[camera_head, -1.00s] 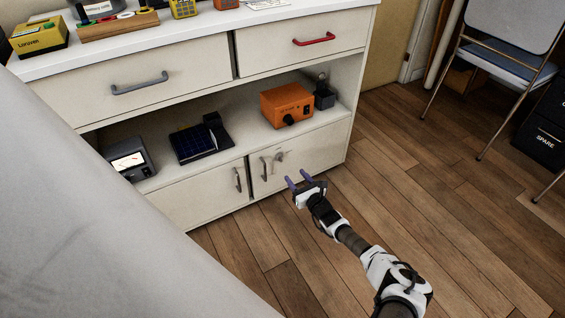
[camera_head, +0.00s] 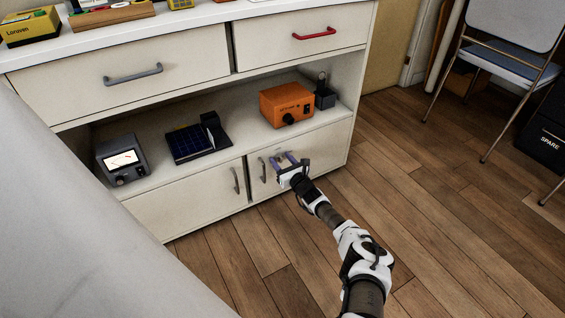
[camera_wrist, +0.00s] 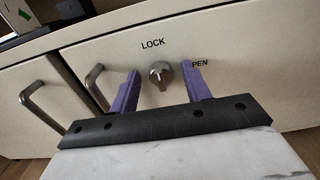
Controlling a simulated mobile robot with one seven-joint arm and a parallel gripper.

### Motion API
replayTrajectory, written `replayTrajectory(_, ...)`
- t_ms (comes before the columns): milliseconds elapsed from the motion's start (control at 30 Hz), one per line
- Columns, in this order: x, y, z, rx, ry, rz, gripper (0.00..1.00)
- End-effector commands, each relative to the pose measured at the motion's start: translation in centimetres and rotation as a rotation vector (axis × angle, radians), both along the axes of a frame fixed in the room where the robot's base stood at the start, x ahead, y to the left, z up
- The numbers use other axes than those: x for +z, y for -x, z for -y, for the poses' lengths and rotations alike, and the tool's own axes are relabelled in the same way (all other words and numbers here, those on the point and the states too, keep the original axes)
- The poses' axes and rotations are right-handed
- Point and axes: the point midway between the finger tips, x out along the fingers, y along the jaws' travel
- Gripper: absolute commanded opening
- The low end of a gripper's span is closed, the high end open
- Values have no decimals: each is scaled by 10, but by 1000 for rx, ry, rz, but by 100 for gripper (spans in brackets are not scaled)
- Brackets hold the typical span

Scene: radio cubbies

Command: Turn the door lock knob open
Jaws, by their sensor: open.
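The lock knob (camera_wrist: 160,74) is a round silver knob on the right lower cabinet door (camera_wrist: 240,40), seen in the wrist view. The word LOCK is printed above it, and a partly covered word ending in PEN is to its right. My gripper (camera_wrist: 160,90) is open, with one purple finger on each side of the knob and a gap on both sides. Whether the fingertips reach alongside the knob is hard to tell. In the head view my gripper (camera_head: 284,161) is in front of the same door (camera_head: 318,152) and hides the knob.
A bar handle (camera_wrist: 97,88) on the same door stands just left of my left finger. A second handle (camera_wrist: 40,105) is on the left door. An orange box (camera_head: 287,104) sits on the open shelf above. The wooden floor (camera_head: 410,200) right of my arm is clear.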

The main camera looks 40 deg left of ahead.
Motion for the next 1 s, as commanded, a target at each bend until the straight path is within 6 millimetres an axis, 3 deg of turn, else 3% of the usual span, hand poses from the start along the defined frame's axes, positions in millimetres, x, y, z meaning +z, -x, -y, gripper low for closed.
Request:
replayTrajectory(67, 0, 0, 0, 0, 0, 0, 46)
replayTrajectory(400, 0, 0, 0, 0, 0, 0, 4)
replayTrajectory(667, -2, 0, 1, 0, -14, -33, 4)
replayTrajectory(1000, -4, -1, 1, 0, -92, -224, 4)
